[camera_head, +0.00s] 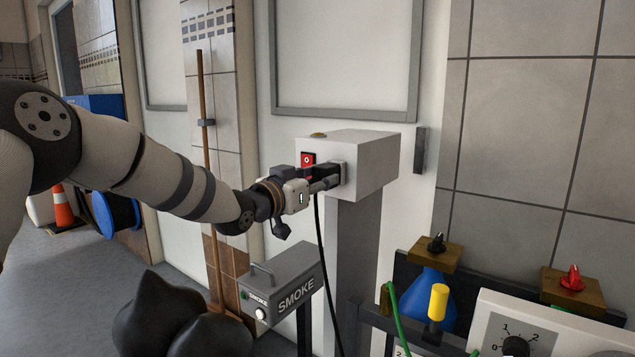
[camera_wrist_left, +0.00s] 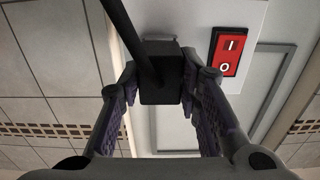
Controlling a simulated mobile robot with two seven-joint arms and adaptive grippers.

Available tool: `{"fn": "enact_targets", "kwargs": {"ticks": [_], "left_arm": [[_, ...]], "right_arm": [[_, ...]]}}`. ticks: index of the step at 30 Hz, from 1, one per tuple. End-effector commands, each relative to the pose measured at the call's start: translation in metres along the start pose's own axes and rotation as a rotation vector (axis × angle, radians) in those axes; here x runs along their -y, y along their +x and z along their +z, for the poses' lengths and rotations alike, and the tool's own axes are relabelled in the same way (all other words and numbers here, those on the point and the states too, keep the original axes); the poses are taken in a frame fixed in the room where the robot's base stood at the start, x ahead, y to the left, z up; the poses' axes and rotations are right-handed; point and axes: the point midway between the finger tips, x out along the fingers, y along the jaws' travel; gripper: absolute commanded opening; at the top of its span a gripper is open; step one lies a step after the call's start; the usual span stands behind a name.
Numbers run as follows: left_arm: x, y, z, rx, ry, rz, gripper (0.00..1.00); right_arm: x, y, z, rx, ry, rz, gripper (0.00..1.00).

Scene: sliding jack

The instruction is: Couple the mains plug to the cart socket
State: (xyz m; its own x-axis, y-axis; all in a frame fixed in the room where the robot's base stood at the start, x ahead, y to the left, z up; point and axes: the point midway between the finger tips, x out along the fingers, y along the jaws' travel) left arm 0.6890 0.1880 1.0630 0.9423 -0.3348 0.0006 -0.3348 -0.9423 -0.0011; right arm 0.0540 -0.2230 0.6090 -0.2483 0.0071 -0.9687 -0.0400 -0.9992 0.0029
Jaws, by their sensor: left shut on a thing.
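The mains plug (camera_head: 326,171) is black, with a black cable (camera_head: 322,235) hanging down from it. My left gripper (camera_head: 330,180) is shut on the plug, one finger on each side, as the left wrist view (camera_wrist_left: 159,85) also shows. The plug (camera_wrist_left: 160,80) is held up to the cart socket (camera_head: 344,173), a grey-rimmed fitting on the left face of a white box on a grey post. The plug and gripper cover most of the socket. I cannot tell how deep the plug sits in it. My right gripper is not in view.
A red rocker switch (camera_head: 308,160) sits beside the socket and also shows in the wrist view (camera_wrist_left: 228,52). A grey SMOKE box (camera_head: 284,285) stands below my left arm. A blue flask (camera_head: 432,290) and a dial panel (camera_head: 545,330) are at the lower right.

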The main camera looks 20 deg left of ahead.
Motion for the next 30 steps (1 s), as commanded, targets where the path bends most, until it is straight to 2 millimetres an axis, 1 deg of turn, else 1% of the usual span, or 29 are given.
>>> {"fn": "enact_targets", "kwargs": {"ticks": [10,11,12,13,23,26,29,30], "left_arm": [[-0.001,0.009,0.000,-0.001,-0.001,0.000,0.02],[-0.001,0.008,-0.001,-0.001,-0.001,0.000,0.38],[-0.001,0.008,-0.001,-0.002,-0.001,0.000,0.47],[-0.001,0.008,-0.001,-0.002,-0.001,0.000,0.54],[0.000,0.006,-0.001,0.000,-0.001,0.000,0.54],[0.000,-0.007,-0.001,0.000,-0.001,0.001,0.54],[0.000,-0.033,-0.002,-0.002,-0.003,0.000,0.54],[0.000,-0.045,-0.002,-0.002,-0.003,-0.001,0.54]], "right_arm": [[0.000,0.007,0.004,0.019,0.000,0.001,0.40],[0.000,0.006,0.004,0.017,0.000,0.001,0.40],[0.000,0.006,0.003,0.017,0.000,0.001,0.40],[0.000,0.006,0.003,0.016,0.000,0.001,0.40],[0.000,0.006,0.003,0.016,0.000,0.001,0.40],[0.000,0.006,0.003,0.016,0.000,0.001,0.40],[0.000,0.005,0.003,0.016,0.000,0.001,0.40],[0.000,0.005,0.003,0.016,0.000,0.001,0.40]]}}
